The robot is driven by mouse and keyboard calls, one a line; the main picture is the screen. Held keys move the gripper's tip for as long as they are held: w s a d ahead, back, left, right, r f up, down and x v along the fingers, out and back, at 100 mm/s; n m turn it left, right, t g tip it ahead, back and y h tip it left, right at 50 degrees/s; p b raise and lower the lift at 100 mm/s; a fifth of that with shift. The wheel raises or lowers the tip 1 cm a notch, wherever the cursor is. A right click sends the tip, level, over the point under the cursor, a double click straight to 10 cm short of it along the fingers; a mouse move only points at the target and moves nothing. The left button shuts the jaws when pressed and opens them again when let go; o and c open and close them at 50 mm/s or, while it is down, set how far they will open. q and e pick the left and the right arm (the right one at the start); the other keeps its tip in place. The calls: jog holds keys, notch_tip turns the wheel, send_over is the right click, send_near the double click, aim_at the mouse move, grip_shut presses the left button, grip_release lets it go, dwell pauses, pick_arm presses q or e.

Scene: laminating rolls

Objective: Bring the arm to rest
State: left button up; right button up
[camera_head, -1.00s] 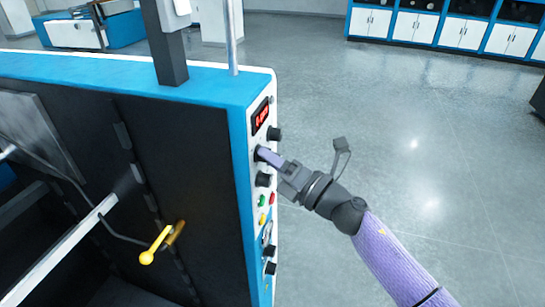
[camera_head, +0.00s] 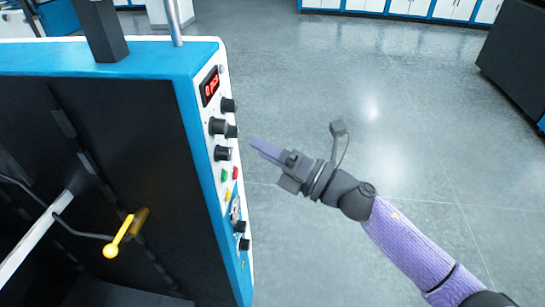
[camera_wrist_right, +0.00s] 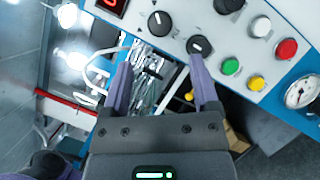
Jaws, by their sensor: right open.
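My right gripper (camera_head: 262,149) is open and empty, to the right of the machine's control panel (camera_head: 206,126) and apart from it in the head view. In the right wrist view its two purple fingers (camera_wrist_right: 160,84) are spread, with nothing between them. The white panel carries a red display (camera_head: 210,87), several black knobs (camera_head: 222,153), and green, red and yellow buttons. The panel also shows in the right wrist view (camera_wrist_right: 270,62), beyond the fingertips. My left gripper is not in view.
Open grey floor (camera_head: 420,130) lies to the right. A dark cabinet (camera_head: 515,60) stands at the far right, and white cupboards (camera_head: 400,8) line the back.

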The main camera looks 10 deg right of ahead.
jog(key=shift+v, duration=1)
